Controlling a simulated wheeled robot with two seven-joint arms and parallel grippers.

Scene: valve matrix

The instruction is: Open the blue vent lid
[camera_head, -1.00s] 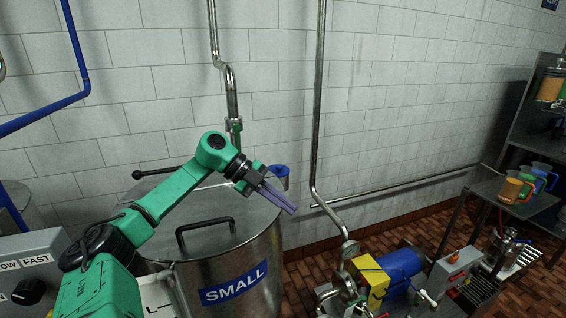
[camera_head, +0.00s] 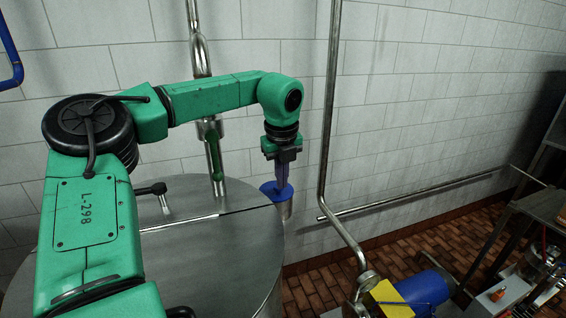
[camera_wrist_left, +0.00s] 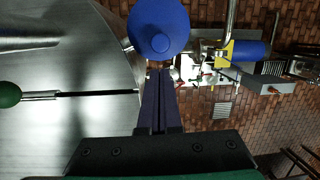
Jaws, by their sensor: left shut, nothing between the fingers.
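The blue vent lid (camera_head: 268,191) is a round blue cap at the right rim of the steel tank (camera_head: 240,255). In the left wrist view the lid (camera_wrist_left: 160,25) looks like a blue disc with a small round knob, just beyond my fingertips. My left gripper (camera_head: 283,186) points down over the lid in the head view, its fingers overlapping it. It is shut and empty. In the left wrist view its fingers (camera_wrist_left: 160,72) lie together, close to the lid's near edge; I cannot tell whether they touch it. My right gripper is not in view.
A vertical steel pipe (camera_head: 329,120) stands right of my left gripper. A black-knobbed lever (camera_head: 152,189) sits on the tank top. A blue and yellow pump (camera_head: 425,290) stands at the lower right. The tiled wall (camera_head: 430,100) is behind.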

